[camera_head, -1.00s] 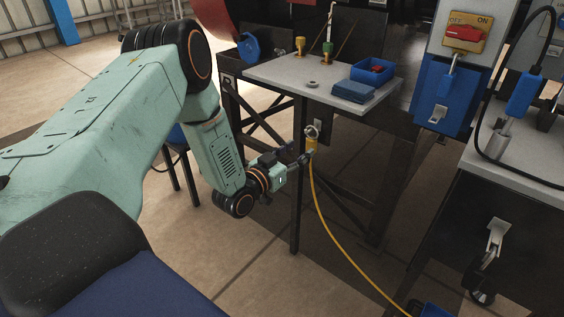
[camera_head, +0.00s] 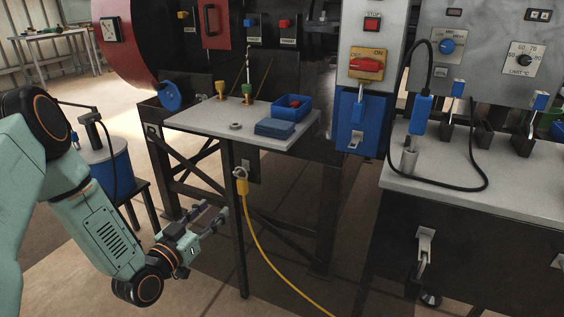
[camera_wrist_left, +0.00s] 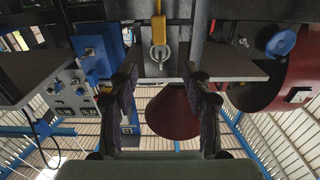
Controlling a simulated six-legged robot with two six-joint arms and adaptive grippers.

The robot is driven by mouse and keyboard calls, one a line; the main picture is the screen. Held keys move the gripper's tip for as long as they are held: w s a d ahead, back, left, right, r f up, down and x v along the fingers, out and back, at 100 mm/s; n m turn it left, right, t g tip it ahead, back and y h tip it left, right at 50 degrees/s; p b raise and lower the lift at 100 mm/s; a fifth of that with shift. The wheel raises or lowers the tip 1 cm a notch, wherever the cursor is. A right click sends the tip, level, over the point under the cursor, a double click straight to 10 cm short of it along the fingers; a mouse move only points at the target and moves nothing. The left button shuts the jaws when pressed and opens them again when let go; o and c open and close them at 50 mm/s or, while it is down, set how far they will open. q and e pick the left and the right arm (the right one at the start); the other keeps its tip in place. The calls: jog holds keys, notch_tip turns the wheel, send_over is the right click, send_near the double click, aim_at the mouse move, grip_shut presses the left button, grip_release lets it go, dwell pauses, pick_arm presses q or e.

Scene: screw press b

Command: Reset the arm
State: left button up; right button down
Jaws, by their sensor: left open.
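My left arm comes in from the left in the head view. Its gripper (camera_head: 212,218) is open and empty, to the left of the yellow plug (camera_head: 241,184) that hangs at the table's front leg. A visible gap separates the fingertips from the plug. In the left wrist view, the two dark fingers of the gripper (camera_wrist_left: 163,90) stand wide apart with nothing between them. The yellow plug with its metal ring (camera_wrist_left: 158,50) shows beyond them, near the top middle. My right gripper is not in view.
A grey table (camera_head: 190,121) holds a blue bin (camera_head: 291,108), a blue block (camera_head: 275,128) and a metal ring. A yellow cable (camera_head: 268,262) runs from the plug to the floor. A control bench (camera_head: 480,185) stands right; a blue drum (camera_head: 108,168) stands left.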

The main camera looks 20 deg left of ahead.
pick_arm(q)
jog(key=s+d+f+n+g+p, duration=0.1)
jog(key=s+d+f+n+g, duration=0.1)
jog(key=s+d+f+g, duration=0.3)
jog(key=s+d+f+n+g+p, duration=0.1)
jog(key=s+d+f+g, duration=0.2)
jog(key=s+f+g, duration=0.35)
jog(key=s+d+g+p, duration=0.2)
jog(key=s+g+p, duration=0.1)
jog(key=s, duration=0.8)
jog(key=s+d+m+g+y+p, duration=0.1)
jog(key=s+d+g+p, duration=0.2)
jog(key=s, duration=0.7)
jog(key=shift+s+d+r+m, duration=0.25)
jog(key=shift+s+r+m, duration=0.05)
jog(key=shift+s+r, duration=0.15)
